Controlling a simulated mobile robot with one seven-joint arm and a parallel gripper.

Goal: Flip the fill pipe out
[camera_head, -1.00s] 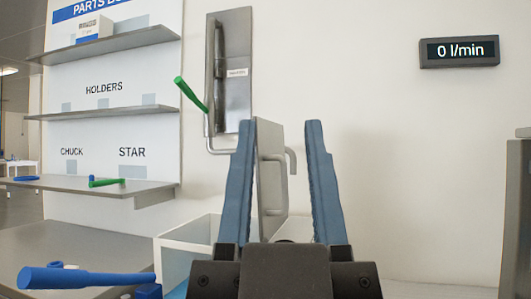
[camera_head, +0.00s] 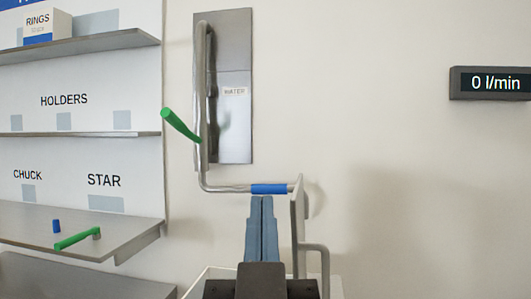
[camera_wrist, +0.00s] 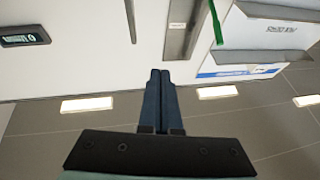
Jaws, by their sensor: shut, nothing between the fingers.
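The fill pipe (camera_head: 225,188) is a thin steel pipe on the wall panel labelled WATER (camera_head: 236,130). It runs down the panel's left side, then bends right into a level stretch with a blue sleeve (camera_head: 269,188). A green lever (camera_head: 181,126) sticks out up and left from the pipe's upright part; it also shows in the wrist view (camera_wrist: 217,22). My gripper (camera_head: 262,199) is shut and empty, its tips just under the blue sleeve in the picture. I cannot tell whether they touch. In the wrist view the shut fingertips (camera_wrist: 160,74) point towards the wall.
A grey upright plate (camera_head: 296,235) with a bent pipe (camera_head: 322,262) stands close right of my fingers. A white bin's rim (camera_head: 205,280) shows below. Shelves (camera_head: 80,225) are at left, and a flow display (camera_head: 490,83) reads 0 l/min at right.

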